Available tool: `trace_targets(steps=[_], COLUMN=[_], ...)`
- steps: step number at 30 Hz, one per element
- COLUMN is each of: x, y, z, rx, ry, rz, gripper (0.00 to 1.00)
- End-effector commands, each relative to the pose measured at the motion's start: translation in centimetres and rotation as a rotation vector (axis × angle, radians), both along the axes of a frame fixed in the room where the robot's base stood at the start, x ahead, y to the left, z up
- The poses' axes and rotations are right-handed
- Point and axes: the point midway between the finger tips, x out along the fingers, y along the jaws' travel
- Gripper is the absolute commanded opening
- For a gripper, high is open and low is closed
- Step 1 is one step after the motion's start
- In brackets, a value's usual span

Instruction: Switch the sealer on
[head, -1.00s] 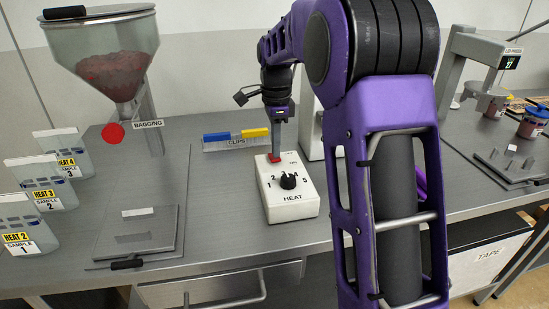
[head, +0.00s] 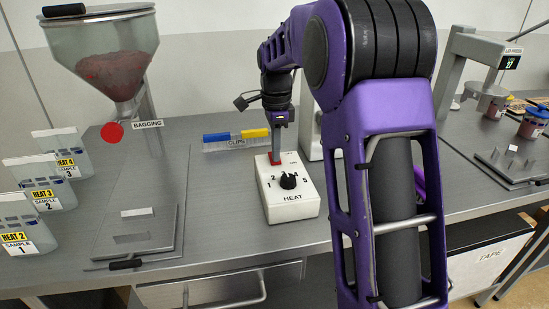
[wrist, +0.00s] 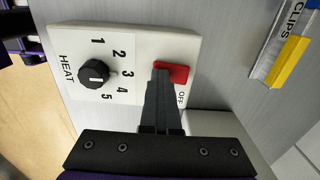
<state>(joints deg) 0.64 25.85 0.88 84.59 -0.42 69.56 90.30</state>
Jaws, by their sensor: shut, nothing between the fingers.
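The sealer's white control box (head: 299,209) stands on the bench, with a black HEAT dial (head: 288,181) near its front. In the wrist view the dial (wrist: 94,72) points at about 3. A red switch (wrist: 178,72) sits at the box's other end, with an OFF label (wrist: 181,98) beside it. My gripper (head: 276,156) is shut and empty, pointing down at the switch. In the wrist view the fingertips (wrist: 160,72) overlap the switch's edge nearest the dial and hide part of it. I cannot tell whether they press it.
A clips holder (head: 236,143) with blue and yellow clips lies behind the box. A hopper (head: 104,65) and sample bags (head: 24,228) stand at left. A lid press (head: 463,60) and cups stand at right. Bare bench lies left of the box.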

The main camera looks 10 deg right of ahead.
Motion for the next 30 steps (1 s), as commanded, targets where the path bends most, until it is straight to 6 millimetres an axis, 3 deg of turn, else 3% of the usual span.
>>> trace_targets(steps=[30], x=[0.0], y=[0.0], z=[7.1], rx=[0.000], ry=[0.000], rz=[0.000], gripper=[0.00])
